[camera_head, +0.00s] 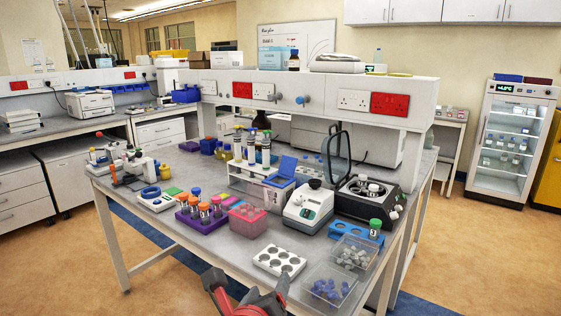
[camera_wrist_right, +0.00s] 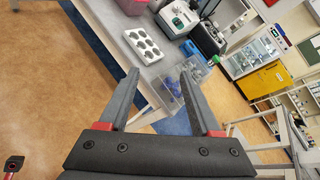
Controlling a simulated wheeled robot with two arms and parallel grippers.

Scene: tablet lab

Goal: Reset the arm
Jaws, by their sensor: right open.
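My right gripper (camera_head: 250,300) shows at the bottom middle of the head view, in front of the near edge of the lab table (camera_head: 225,262). In the right wrist view the right gripper (camera_wrist_right: 158,90) has its two grey fingers spread wide with nothing between them. Beyond the fingers are the white plate with round holes (camera_wrist_right: 146,47) and the table edge. In the head view this white plate (camera_head: 279,261) lies flat on the table just past the gripper.
A clear box with blue caps (camera_head: 328,288) stands close right of the right gripper. Behind are a clear box of pale pieces (camera_head: 352,254), a centrifuge (camera_head: 368,197), a white instrument (camera_head: 307,207) and a purple rack (camera_head: 203,217). Bare tabletop lies left of the white plate.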

